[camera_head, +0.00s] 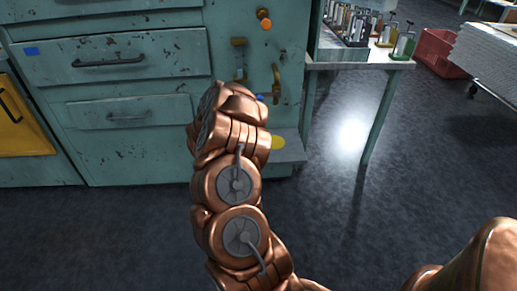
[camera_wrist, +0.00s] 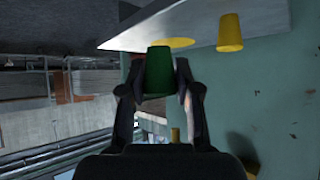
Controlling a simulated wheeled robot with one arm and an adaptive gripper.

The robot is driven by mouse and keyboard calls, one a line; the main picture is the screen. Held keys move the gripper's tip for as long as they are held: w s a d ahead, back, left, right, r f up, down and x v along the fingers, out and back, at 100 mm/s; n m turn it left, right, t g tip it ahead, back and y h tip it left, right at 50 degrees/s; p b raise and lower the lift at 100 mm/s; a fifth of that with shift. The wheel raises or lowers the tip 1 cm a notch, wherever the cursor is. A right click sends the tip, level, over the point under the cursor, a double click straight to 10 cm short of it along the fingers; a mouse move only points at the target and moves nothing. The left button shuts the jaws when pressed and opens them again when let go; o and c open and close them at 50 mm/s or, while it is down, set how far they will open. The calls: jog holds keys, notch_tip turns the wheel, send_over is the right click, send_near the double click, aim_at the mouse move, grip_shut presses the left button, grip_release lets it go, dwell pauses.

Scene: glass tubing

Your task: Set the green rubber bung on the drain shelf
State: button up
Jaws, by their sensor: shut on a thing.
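The green rubber bung (camera_wrist: 159,72) is between the two fingers of my gripper (camera_wrist: 160,90) in the wrist view, and the gripper is shut on it. A pale shelf (camera_wrist: 140,32) crosses the top of that view, just beyond the bung; I take it as the drain shelf. I cannot tell whether bung and shelf touch. In the head view a pale shelf (camera_head: 291,153) juts from the teal cabinet low down, partly behind my arm. The gripper and bung are hidden there by my arm.
A yellow tapered piece (camera_wrist: 230,33) and a yellow disc (camera_wrist: 181,42) are at the shelf. Brass fittings (camera_head: 240,60) and an orange-ended peg (camera_head: 264,20) stick out from the cabinet front.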

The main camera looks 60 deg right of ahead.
jog(key=w+d, duration=0.1)
jog(key=d, duration=0.5)
jog(key=w+d+f+b, duration=0.1)
jog(key=d, duration=0.2)
jog(key=shift+w+d, duration=0.3)
jog(key=shift+d, duration=0.05)
jog(key=shift+f+b, duration=0.7)
jog(key=shift+f, duration=1.1)
jog(key=shift+f, duration=0.1)
jog(key=o, duration=0.8)
jog(key=shift+o, duration=0.2)
jog(key=p+v, duration=0.2)
jog(key=v, duration=1)
jog(key=shift+r, duration=0.2)
